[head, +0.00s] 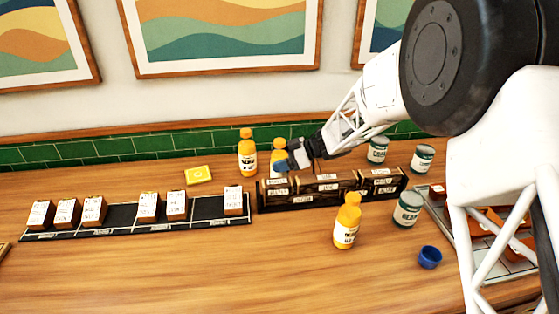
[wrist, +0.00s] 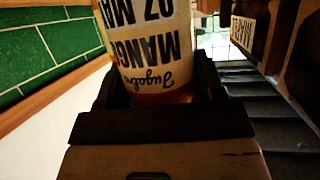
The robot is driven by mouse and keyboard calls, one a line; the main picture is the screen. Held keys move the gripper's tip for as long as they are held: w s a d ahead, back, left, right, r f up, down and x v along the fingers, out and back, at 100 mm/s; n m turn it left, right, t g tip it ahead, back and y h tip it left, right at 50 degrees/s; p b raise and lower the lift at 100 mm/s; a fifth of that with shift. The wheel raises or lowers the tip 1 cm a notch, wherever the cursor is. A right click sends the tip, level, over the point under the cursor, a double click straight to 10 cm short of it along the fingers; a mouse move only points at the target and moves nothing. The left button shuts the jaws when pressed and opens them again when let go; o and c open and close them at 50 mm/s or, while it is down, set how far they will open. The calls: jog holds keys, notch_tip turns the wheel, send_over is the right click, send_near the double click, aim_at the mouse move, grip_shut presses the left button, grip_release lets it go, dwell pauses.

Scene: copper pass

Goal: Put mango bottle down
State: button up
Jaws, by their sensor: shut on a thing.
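The mango bottle, yellow-orange with a white label, is in my gripper (head: 286,163). In the head view the bottle (head: 278,147) shows its orange cap and shoulder, behind the left end of a dark rack; the gripper and rack hide its lower part. In the wrist view the label (wrist: 150,52) reads MANGO upside down, and the bottle sits between the fingers of my gripper (wrist: 155,95). My gripper is shut on it. I cannot tell whether its base touches the counter.
A similar orange bottle (head: 247,160) stands just left, another (head: 347,226) in front of the dark rack (head: 295,201). Grey-green cans (head: 408,212) stand to the right, near a blue cup (head: 430,257). A yellow block (head: 198,175) lies left. Green tiles (head: 100,148) line the wall.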

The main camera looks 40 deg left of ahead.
jog(key=shift+f, duration=0.15)
jog(key=o, duration=1.2)
jog(key=v, duration=0.7)
jog(key=shift+w+d+r, duration=0.15)
jog(key=shift+d+r, duration=0.05)
jog(key=shift+r, duration=0.05)
